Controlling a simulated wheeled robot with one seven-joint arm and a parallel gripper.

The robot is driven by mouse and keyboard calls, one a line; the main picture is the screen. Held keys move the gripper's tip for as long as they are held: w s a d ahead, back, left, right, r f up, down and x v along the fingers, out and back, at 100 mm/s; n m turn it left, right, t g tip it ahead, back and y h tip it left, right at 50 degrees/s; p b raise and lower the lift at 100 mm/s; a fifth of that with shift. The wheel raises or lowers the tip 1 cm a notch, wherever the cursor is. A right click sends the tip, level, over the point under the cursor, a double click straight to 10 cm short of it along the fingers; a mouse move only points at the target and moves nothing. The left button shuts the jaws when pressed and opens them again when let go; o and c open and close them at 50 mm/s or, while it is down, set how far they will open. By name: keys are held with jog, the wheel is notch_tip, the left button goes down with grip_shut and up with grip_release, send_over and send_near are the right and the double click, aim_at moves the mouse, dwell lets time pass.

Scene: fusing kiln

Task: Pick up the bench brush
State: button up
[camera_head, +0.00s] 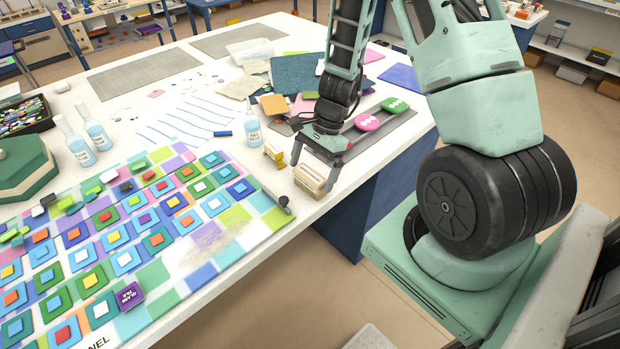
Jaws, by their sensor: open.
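I cannot make out a bench brush for certain. A small tan block (309,181) with dark print on its side sits near the right front edge of the white bench. Nothing shows held.
A glass-tile panel (258,226) covers the near left bench, with a dark rod end (285,205) at its right edge. A grey tray (398,128) with pink and green pieces lies behind my gripper.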

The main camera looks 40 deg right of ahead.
aim_at(310, 174)
jog(key=shift+x, duration=1.05)
jog(key=c, duration=0.9)
jog(key=shift+o, duration=0.2)
jog(key=shift+r, duration=0.1)
notch_tip(310, 174, up, 10)
jog(key=shift+f, duration=0.1)
jog(key=o, duration=0.5)
jog(key=shift+c, duration=0.2)
jog(key=c, duration=0.3)
